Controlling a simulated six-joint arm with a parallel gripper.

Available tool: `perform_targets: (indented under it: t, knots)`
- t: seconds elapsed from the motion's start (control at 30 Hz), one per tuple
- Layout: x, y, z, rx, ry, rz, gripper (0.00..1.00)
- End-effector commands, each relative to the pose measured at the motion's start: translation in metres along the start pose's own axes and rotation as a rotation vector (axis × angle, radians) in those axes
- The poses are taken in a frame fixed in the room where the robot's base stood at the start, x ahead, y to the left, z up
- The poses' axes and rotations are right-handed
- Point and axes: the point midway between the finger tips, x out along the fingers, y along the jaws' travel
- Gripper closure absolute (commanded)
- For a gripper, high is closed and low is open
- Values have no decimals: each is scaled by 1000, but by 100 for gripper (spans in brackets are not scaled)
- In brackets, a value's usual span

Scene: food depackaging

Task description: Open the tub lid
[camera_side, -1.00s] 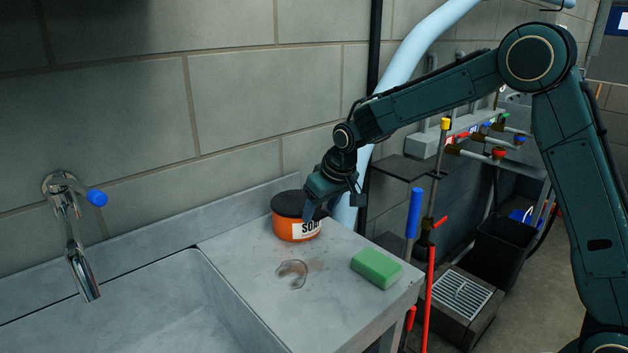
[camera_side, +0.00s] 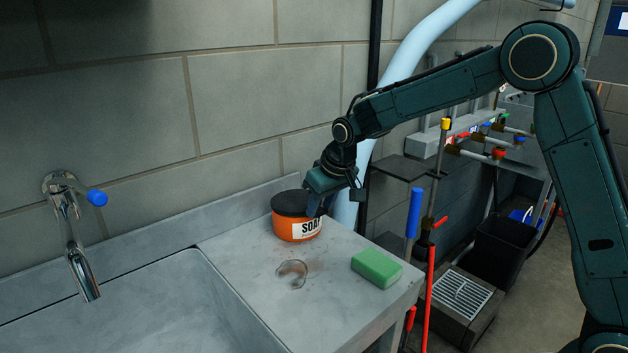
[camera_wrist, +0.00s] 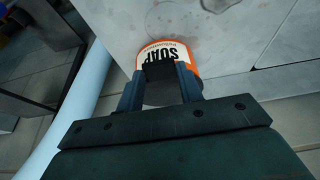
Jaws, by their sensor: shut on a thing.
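The orange soap tub (camera_side: 284,229) stands upright on the grey counter, with a white label reading SOAP. Its black lid (camera_side: 290,203) sits on top and looks level. In the wrist view the tub (camera_wrist: 193,60) shows beyond the fingers, and the dark lid (camera_wrist: 160,93) lies between them. My gripper (camera_side: 318,207) reaches the tub from its right side. In the wrist view my gripper (camera_wrist: 159,88) has one blue finger on each side of the lid and is shut on it. The exact finger contact is partly hidden.
A green sponge (camera_side: 376,268) lies on the counter (camera_side: 330,310) near its right edge. A clear round item or wet ring (camera_side: 291,273) lies in front of the tub. The sink (camera_side: 170,310) is at left, the wall behind, and a pale blue pipe (camera_side: 410,65) close behind my gripper.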

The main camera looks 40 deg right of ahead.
Motion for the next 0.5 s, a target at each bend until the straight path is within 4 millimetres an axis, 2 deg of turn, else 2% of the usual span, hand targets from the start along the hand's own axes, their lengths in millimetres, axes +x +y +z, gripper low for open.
perform_targets:
  t: [0.5]
  knots:
    - [-44,0,-53,0,26,-1,100]
